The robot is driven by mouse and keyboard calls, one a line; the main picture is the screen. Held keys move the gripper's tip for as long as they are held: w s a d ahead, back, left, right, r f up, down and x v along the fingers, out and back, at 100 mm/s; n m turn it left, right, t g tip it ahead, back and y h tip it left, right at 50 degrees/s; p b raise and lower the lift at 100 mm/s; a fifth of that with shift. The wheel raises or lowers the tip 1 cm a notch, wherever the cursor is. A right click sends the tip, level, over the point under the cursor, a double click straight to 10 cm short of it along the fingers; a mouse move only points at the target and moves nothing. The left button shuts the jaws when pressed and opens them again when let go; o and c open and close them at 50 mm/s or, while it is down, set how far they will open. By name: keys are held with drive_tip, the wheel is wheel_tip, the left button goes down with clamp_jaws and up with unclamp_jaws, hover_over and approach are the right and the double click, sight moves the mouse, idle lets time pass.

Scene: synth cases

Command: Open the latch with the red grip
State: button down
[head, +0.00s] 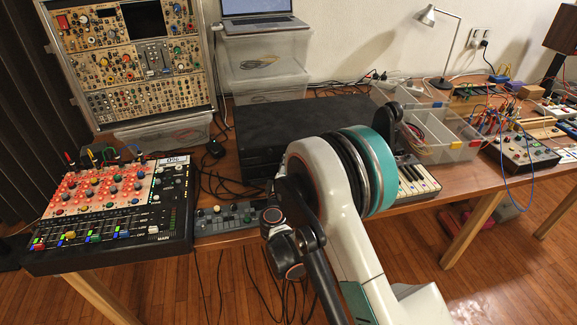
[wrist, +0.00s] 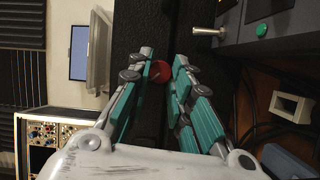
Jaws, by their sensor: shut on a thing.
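A black case (head: 262,122) lies on the wooden table behind my arm in the head view. Its dark textured side (wrist: 130,40) fills the middle of the wrist view. The red grip (wrist: 160,71) of the latch shows there as a small round red piece against the case. My gripper (wrist: 165,70) has its two teal-padded fingers closed on the red grip, one on each side. The latch's body is mostly hidden by the fingers and in shadow. In the head view my arm hides the gripper and the latch.
A mixer (head: 110,215) with red panel stands at the left, a small grey control box (head: 228,217) beside it. A modular synth rack (head: 130,50) stands behind. A keyboard (head: 417,180) and clear bins (head: 440,145) are right of my arm. Cables hang below the table edge.

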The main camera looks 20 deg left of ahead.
idle(0.4)
drive_tip(key=c, duration=1.4)
unclamp_jaws()
drive_tip(key=shift+c, duration=0.2)
